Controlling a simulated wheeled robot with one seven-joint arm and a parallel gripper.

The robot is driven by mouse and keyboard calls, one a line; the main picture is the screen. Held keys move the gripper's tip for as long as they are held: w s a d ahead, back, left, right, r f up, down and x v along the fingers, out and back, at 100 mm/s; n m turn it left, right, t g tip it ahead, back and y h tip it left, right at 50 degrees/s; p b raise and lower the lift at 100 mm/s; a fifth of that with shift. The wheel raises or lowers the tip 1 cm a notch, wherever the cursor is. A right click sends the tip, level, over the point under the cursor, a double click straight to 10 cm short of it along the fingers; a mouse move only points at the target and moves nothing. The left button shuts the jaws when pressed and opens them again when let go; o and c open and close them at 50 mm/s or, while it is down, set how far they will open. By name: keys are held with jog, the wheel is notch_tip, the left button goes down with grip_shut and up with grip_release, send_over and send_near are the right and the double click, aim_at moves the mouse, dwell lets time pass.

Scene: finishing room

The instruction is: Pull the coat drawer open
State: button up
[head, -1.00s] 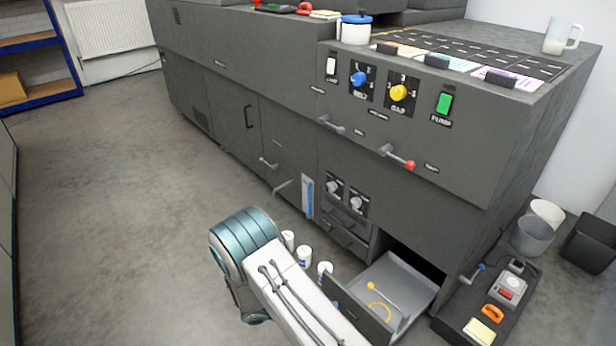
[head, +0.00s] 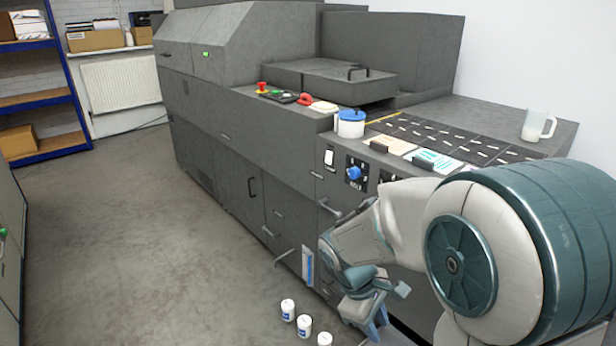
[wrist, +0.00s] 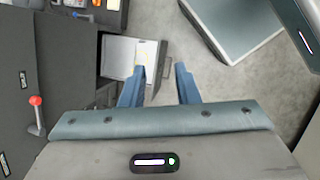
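A drawer pulled out of the dark grey machine (head: 232,158) shows in the wrist view (wrist: 118,52), with a pale inside and a dark front bearing a handle. I cannot read a label on it, so I cannot tell for sure that it is the coat drawer. My gripper (wrist: 159,68) is open, its two blue fingers apart and pointing toward the drawer front. Nothing is seen held between them; whether they touch the handle is unclear. In the head view my gripper (head: 377,326) is low at the machine's front, and my arm hides the drawer.
Several white pots, one here (head: 288,310), stand on the floor left of my gripper. A lever with a red knob (wrist: 36,101) sticks out from the machine in the wrist view. The floor along the machine's left part is clear. A blue shelf (head: 45,90) stands far left.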

jog(key=s+r+m+t+y+p, duration=0.1)
jog(key=s+r+m+p, duration=0.2)
jog(key=r, duration=0.3)
jog(key=s+d+r+m+t+y+p, duration=0.1)
jog(key=s+r+m+p, duration=0.2)
jog(key=r, duration=0.3)
jog(key=s+r+m+t+y+p, duration=0.1)
jog(key=s+r+m+y+p, duration=0.1)
jog(key=r, duration=0.4)
jog(key=shift+s+d+r+m+t+p, duration=0.15)
jog(key=shift+s+d+m+t+p, duration=0.3)
jog(key=shift+m, duration=0.75)
jog(key=shift+s+a+r, duration=0.15)
jog(key=shift+s+a, duration=0.1)
grip_shut()
jog(key=shift+d, duration=0.1)
